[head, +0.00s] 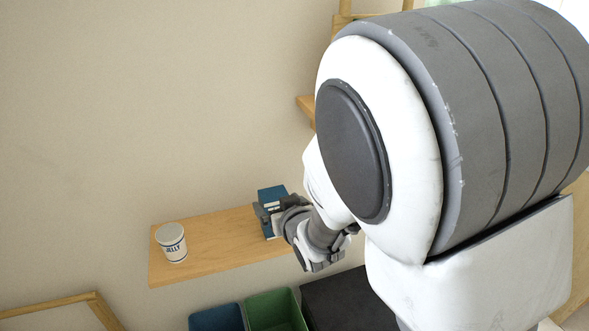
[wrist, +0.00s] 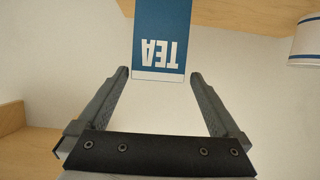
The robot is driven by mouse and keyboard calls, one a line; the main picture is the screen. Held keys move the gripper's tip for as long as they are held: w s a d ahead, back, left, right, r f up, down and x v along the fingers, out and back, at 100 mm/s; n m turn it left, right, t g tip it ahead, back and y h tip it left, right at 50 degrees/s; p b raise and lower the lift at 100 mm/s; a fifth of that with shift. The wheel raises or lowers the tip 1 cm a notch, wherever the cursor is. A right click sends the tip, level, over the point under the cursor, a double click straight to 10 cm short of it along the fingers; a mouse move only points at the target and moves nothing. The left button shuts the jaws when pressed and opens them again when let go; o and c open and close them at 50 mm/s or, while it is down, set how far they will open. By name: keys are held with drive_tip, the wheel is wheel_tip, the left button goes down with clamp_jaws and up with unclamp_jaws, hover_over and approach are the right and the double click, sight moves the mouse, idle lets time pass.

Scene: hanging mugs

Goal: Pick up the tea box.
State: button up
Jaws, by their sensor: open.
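The tea box (head: 272,197) is a blue box with a white panel, standing on the wooden wall shelf (head: 212,240). In the wrist view the tea box (wrist: 162,42) shows its blue and white face with the word TEA upside down. My gripper (wrist: 160,80) is open, and the box's lower edge in the picture lies between its fingertips. I cannot tell whether either finger touches it; small gaps show on both sides. In the head view my gripper (head: 264,213) is at the box's front, hiding part of it.
A white JELLY cup (head: 172,243) stands at the shelf's left end, apart from the box. Below are a blue bin (head: 216,318), a green bin (head: 274,311) and a dark surface (head: 340,300). The middle of the shelf is clear. Another wooden shelf (head: 306,108) is higher up.

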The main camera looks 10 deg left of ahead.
sight(274, 198)
drive_tip(key=shift+p+x, duration=0.4)
drive_tip(key=shift+x, duration=1.8)
drive_tip(key=shift+d, duration=0.2)
drive_tip(key=c, duration=1.2)
drive_tip(key=shift+o, duration=0.2)
